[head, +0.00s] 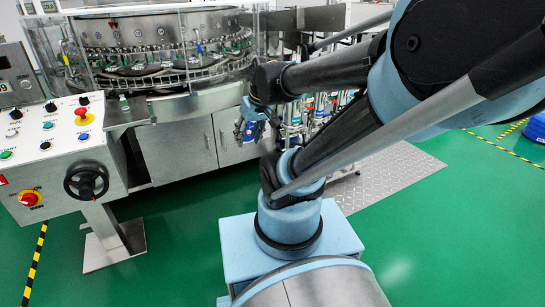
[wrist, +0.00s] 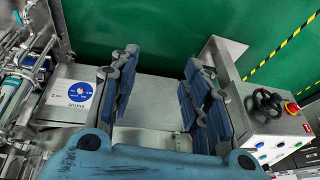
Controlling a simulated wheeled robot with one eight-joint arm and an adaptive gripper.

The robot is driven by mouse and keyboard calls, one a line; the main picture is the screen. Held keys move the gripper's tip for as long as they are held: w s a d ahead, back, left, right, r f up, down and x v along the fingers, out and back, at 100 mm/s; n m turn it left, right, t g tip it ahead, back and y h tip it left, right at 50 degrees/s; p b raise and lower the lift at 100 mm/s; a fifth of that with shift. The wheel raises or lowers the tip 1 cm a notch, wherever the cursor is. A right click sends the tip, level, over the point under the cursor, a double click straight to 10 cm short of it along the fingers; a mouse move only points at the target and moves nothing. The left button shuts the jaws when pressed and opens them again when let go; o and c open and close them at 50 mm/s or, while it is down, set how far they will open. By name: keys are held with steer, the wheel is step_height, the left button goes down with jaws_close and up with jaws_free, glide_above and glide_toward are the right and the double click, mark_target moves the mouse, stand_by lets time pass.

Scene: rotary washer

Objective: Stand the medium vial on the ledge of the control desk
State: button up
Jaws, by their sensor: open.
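My gripper (head: 252,128) hangs in front of the washer's cabinets in the head view. In the wrist view my gripper (wrist: 161,75) has its blue-padded fingers wide apart, with no object visible between them. The control desk (head: 60,150) stands at the left in the head view, with a sloped panel of buttons and a black handwheel. It shows at the right in the wrist view (wrist: 262,128), apart from the fingers. I cannot make out the medium vial in either view, nor tell which edge of the desk is its ledge.
The rotary washer (head: 165,55) fills the back behind clear guards, above steel cabinets (head: 185,135). Several coloured items (head: 310,106) stand partly hidden behind my arm. A red emergency button (head: 82,114) sits on the desk. Green floor is open at the right.

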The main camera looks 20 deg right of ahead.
steer(key=s+d+f+m+g+h, duration=0.1)
steer(key=s+d+f+m+h, duration=0.1)
steer(key=s+d, duration=0.4)
step_height(320, 180, down, 2)
steer(key=shift+s+d+f+m, duration=0.1)
steer(key=shift+s+d+m, duration=0.3)
steer(key=shift+s, duration=0.8)
steer(key=shift+a, duration=0.15)
steer(key=shift+w+f+g, duration=0.2)
steer(key=shift+w+g, duration=0.1)
steer(key=shift+w, duration=0.2)
